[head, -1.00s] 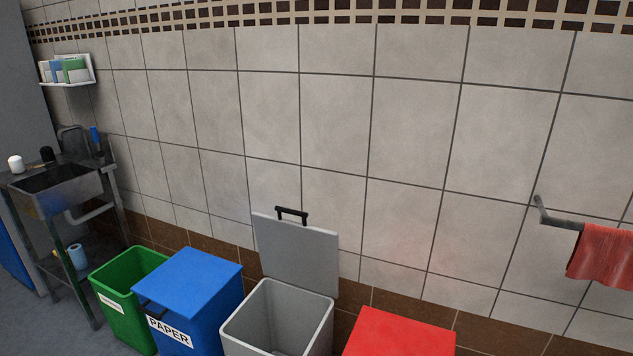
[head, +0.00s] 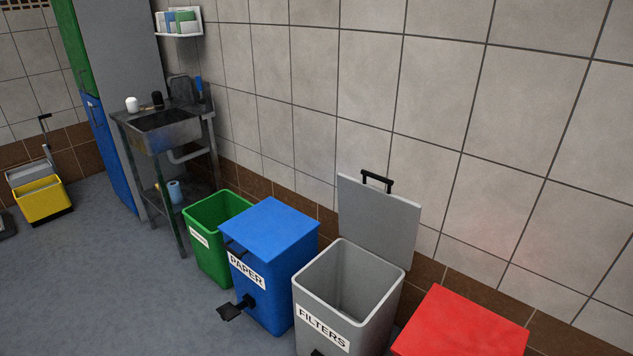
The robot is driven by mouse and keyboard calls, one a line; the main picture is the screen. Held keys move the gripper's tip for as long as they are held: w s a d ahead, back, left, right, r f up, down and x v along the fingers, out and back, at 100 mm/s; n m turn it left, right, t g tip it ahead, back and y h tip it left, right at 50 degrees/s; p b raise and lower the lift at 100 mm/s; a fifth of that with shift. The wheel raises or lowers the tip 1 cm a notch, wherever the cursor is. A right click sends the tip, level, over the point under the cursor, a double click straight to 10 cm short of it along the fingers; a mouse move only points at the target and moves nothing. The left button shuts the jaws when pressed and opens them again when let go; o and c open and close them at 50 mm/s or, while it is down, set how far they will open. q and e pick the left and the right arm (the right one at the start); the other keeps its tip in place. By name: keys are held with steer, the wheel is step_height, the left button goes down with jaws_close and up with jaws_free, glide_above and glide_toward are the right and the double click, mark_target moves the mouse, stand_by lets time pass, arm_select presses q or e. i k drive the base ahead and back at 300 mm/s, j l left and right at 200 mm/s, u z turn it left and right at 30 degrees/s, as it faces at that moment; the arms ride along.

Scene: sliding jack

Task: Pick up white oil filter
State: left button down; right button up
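A small white cylinder (head: 132,104), which may be the white oil filter, stands on the left end of the metal sink table (head: 165,143) in the head view. A similar black cylinder (head: 157,99) stands to its right by the basin. Both are far off and small, so I cannot be sure what they are. Neither of my grippers is in view.
Along the wall stand a green bin (head: 207,262), a blue PAPER bin (head: 268,230) with its lid shut, a grey FILTERS bin (head: 318,300) with its lid raised, and a red bin (head: 460,328). A yellow mop bucket (head: 42,200) stands far left. Grey floor (head: 120,290) is clear in front.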

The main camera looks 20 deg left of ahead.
mark_target(132, 104)
steer(key=u, duration=1.6)
steer(key=i+u, duration=0.25)
steer(key=i, duration=2.85)
